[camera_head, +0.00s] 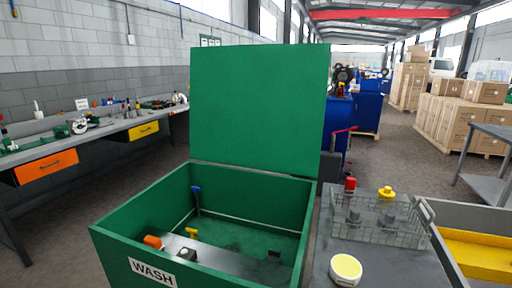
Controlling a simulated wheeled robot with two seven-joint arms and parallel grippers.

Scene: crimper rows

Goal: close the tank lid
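The green wash tank (118,243) stands in the lower middle of the head view, with a white WASH label (152,273) on its front. Its green lid (259,104) stands raised, close to upright, along the tank's back edge. The tank is open at the top. Inside lie an orange part (153,242), a yellow part (192,232), a dark block (188,255) and a blue-topped part (196,190). Neither of my grippers shows in this view.
A grey side table (318,262) right of the tank holds a wire basket (372,223) with parts and a yellow-topped jar (346,268). A grey bench (110,126) with drawers runs along the left wall. Cardboard boxes (462,122) stand at the back right.

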